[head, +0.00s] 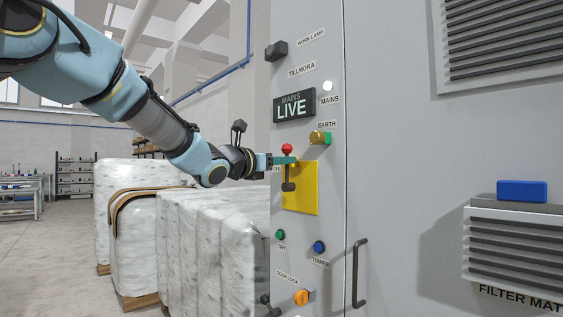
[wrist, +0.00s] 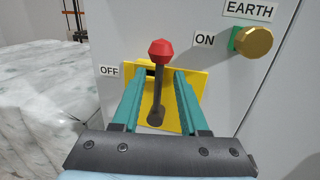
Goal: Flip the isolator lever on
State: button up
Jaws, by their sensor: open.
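The isolator lever has a red knob (head: 287,148) and a dark shaft on a yellow plate (head: 308,190) on the grey cabinet. In the wrist view its red knob (wrist: 161,50) is at the top and the dark shaft (wrist: 157,92) runs down to a rounded base. My gripper (head: 284,161) is at the lever, just below the knob. In the wrist view my gripper (wrist: 160,76) is open, one teal finger on each side of the shaft, with gaps showing. An OFF label (wrist: 109,71) is left of the plate; an ON label (wrist: 204,40) is at upper right.
A brass EARTH knob (head: 319,138) is close above right of the lever. The mains display (head: 293,106) reads LIVE. Green (head: 280,235) and blue (head: 319,247) buttons and a door handle (head: 358,273) are lower. Wrapped bales (head: 211,240) stand left of the cabinet.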

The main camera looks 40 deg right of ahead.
jog(key=s+a+b, duration=0.1)
jog(key=a+b, duration=0.1)
jog(key=a, duration=0.8)
jog(key=shift+s+a+f, duration=0.25)
jog(key=shift+a+f, duration=0.05)
jog(key=w+a+f+m+y+p, duration=0.2)
jog(key=a+f+m+y, duration=0.3)
jog(key=a+f, duration=0.5)
jog(key=w+a+f+m+y+p, duration=0.2)
jog(key=a+f+m+y, duration=0.3)
jog(key=a+f, duration=0.55)
jog(key=s+a+f+m+y+p, duration=0.1)
jog(key=a+f+m+y, duration=0.1)
jog(key=a, duration=0.7)
jog(key=s+a+f+m+y+p, duration=0.1)
jog(key=a+f+m+y, duration=0.2)
jog(key=a, duration=0.6)
jog(key=s+a+f+m+g+y+p, duration=0.1)
jog(key=a+f+m+y+p, duration=0.1)
jog(key=a+f+m, duration=0.3)
jog(key=a+y, duration=0.1)
jog(key=a, duration=0.3)
jog(key=shift+s+a+m, duration=0.15)
jog(key=shift+s+m, duration=0.15)
jog(key=shift+s, duration=0.05)
